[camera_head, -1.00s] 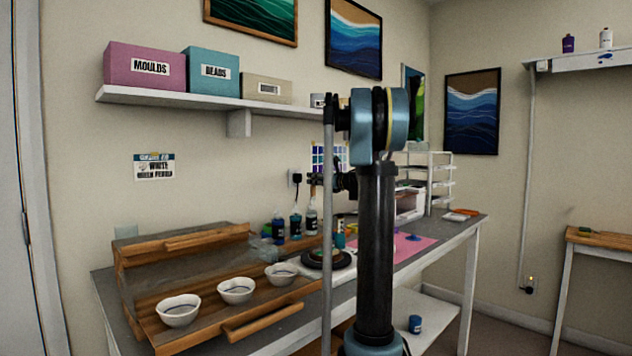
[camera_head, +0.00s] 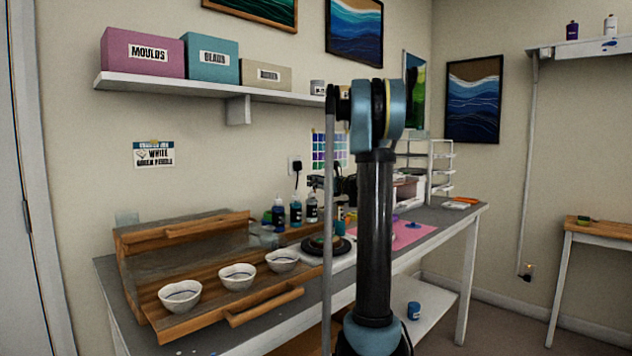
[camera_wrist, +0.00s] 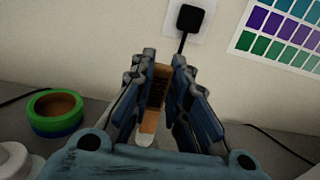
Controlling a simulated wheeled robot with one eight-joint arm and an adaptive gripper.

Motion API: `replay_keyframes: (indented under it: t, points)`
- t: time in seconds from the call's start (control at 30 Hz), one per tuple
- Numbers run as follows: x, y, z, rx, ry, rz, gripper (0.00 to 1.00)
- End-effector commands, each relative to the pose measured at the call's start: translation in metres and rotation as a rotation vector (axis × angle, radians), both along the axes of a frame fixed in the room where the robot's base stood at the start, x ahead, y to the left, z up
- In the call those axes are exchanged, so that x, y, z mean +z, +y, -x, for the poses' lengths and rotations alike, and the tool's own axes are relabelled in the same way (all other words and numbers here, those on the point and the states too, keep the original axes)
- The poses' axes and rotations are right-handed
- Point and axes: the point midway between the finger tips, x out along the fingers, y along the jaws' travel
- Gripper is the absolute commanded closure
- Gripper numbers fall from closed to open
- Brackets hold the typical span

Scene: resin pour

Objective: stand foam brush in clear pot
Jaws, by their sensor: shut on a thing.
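My gripper (camera_wrist: 160,100) is shut on a slim tan and dark piece, seemingly the foam brush (camera_wrist: 158,92), held between the fingers in the wrist view. Its lower end is pale, and the fingers hide its sides. In the head view my gripper is small, dark and partly hidden behind my arm, above the back of the bench. A pale see-through shape (camera_head: 264,238) beside the bottles may be the clear pot; it is too small to be sure.
A green and blue tape roll (camera_wrist: 55,113) lies left of my gripper. Bottles (camera_head: 296,212), a dark round stand (camera_head: 326,246) and a pink mat (camera_head: 412,234) are on the bench. Three white bowls (camera_head: 237,276) sit on a wooden rack at left. A socket with a plug (camera_wrist: 190,18) is on the wall.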

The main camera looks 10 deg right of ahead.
Motion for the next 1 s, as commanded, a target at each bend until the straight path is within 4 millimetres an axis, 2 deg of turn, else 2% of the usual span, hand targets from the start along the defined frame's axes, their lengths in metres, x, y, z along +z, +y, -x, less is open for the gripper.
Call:
replay_keyframes:
  t: [0.5, 1.0]
  points:
    - [-0.033, 0.000, 0.000, 0.000, 0.000, 0.000, 1.00]
    - [-0.042, -0.001, 0.000, 0.000, 0.000, 0.000, 1.00]
